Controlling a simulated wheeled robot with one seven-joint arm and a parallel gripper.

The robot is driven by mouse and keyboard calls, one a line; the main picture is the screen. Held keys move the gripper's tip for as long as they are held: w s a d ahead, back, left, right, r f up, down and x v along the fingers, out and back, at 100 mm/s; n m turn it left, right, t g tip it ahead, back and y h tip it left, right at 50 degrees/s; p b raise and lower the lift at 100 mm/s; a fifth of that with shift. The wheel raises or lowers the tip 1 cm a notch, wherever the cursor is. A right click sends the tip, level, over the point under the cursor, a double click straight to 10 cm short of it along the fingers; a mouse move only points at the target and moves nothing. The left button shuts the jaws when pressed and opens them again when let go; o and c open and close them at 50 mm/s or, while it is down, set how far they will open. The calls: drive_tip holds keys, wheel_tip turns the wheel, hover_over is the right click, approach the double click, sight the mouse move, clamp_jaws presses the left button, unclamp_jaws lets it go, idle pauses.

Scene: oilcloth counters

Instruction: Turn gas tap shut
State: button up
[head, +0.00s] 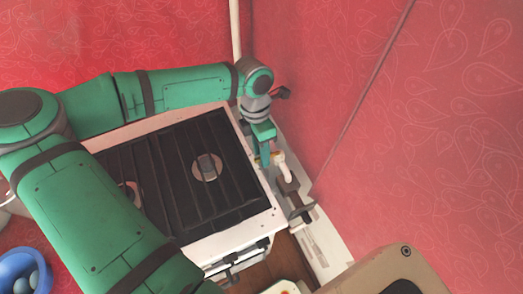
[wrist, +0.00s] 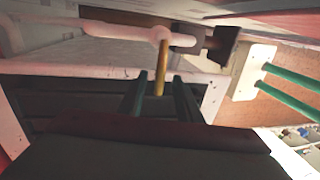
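The gas tap shows in the wrist view as a yellow lever (wrist: 160,78) on a pale pipe (wrist: 105,29) near a wall. The lever stands out across the pipe's line. My gripper (wrist: 160,95) is open, with one dark green finger on each side of the lever. Small gaps show between fingers and lever, and I cannot tell if either touches. In the head view my gripper (head: 264,161) points down beside the stove's right edge, at the pale pipe (head: 284,168). There the gripper mostly hides the lever.
The white stove (head: 235,235) with black grates lies just left of the gripper. The red patterned wall (head: 340,110) stands close on the right. A dark block (wrist: 222,45) sits at the pipe's end. A blue bowl (head: 14,263) with round things is at the lower left.

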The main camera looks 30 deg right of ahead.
drive_tip(key=shift+d+r, duration=0.1)
wheel_tip(320, 180, up, 10)
drive_tip(key=w, duration=0.2)
drive_tip(key=shift+r, duration=0.25)
drive_tip(key=shift+d, duration=0.1)
idle(0.5)
drive_tip(key=shift+w, duration=0.15)
